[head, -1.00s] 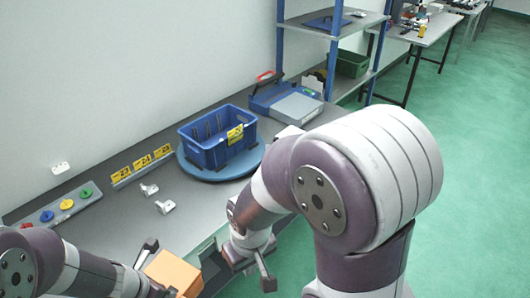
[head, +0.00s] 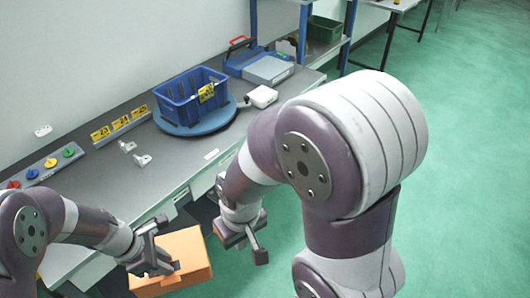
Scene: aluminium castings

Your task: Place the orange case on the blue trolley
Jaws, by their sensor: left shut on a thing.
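The orange case (head: 190,252) is a box at the lower left of the head view, off the front edge of the grey workbench and in front of its drawers. My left gripper (head: 166,268) is shut on its near left side, and the fingers partly cover it. My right gripper (head: 243,243) is just right of the case, apart from it, with its fingers spread and nothing between them. I see no blue trolley in this view.
The bench (head: 120,180) carries a blue crate (head: 190,100) on a round blue turntable (head: 213,124), small metal castings (head: 142,160), a button panel (head: 45,168) and a blue toolbox (head: 245,58). Green floor (head: 460,170) is open at right.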

